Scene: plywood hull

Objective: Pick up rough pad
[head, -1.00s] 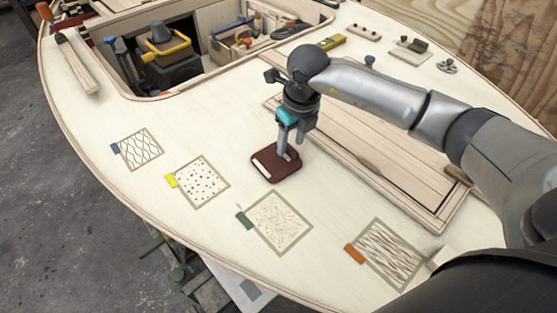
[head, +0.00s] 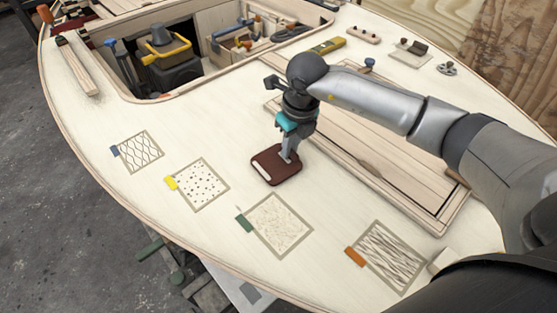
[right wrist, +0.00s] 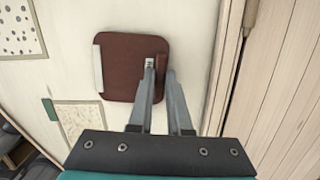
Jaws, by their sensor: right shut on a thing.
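The rough pad is a dark red-brown, rounded square pad (head: 270,170) with a pale strip along its left edge. It lies on the pale plywood deck, left of the raised hatch panel; I cannot tell any gap beneath it. In the right wrist view the pad (right wrist: 122,68) shows with the pale strip at left and a raised part near its right edge, partly behind the fingers. My right gripper (head: 289,157) points down and is shut on the pad at its right side. In the wrist view its fingers (right wrist: 161,72) are close together there. My left gripper is out of view.
Several framed pattern patches with coloured tabs lie around the pad, the nearest with a green tab (head: 276,226). The hatch panel (head: 380,165) is right of it. An open well holding tools (head: 170,75) is at the back left. Bare deck lies left of the pad.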

